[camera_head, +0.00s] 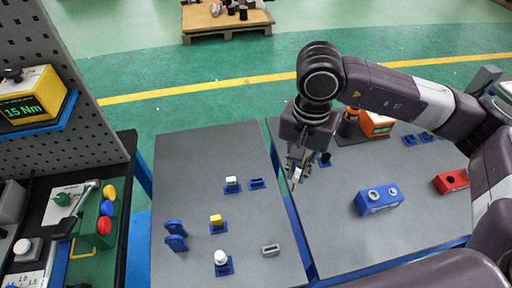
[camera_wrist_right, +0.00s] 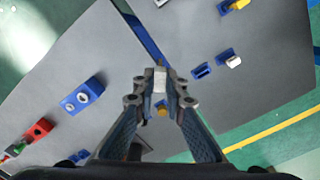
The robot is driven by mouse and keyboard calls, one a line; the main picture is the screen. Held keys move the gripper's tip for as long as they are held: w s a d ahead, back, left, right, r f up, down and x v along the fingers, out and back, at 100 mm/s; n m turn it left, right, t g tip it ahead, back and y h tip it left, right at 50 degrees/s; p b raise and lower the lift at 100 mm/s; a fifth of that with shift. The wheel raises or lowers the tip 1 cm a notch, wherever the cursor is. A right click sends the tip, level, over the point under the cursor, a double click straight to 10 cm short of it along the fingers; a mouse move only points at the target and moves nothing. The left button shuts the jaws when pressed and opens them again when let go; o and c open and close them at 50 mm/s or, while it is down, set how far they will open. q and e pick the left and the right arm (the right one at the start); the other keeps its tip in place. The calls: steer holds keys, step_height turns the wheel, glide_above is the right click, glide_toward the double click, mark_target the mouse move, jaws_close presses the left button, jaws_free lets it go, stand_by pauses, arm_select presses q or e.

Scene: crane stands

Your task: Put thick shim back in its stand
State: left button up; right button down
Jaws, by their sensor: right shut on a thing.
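My right gripper (camera_head: 296,172) is above the gap between the two grey tables, shut on a small pale grey block, which I take as the thick shim (camera_wrist_right: 160,79). In the wrist view the block shows between the fingertips (camera_wrist_right: 160,92). My left gripper is not in view.
The left table also bears a yellow piece (camera_head: 216,219) in a stand, a white round-topped piece (camera_head: 220,257), blue upright holders (camera_head: 175,236) and a grey slotted block (camera_head: 271,250). A blue two-hole block (camera_head: 378,199) and a red block (camera_head: 452,181) are on the right table.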

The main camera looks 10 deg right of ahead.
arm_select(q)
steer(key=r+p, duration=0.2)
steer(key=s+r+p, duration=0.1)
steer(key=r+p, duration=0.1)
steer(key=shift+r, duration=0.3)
arm_select(e)
steer(key=w+a+f+n, duration=0.3)
steer(key=w+n, duration=0.3)
steer(key=n, duration=0.6)
steer(key=w+a+f+n, duration=0.3)
steer(key=w+n, duration=0.3)
steer(key=n, duration=0.7)
steer(key=shift+w+a+f+n, duration=0.3)
steer(key=shift+f, duration=0.5)
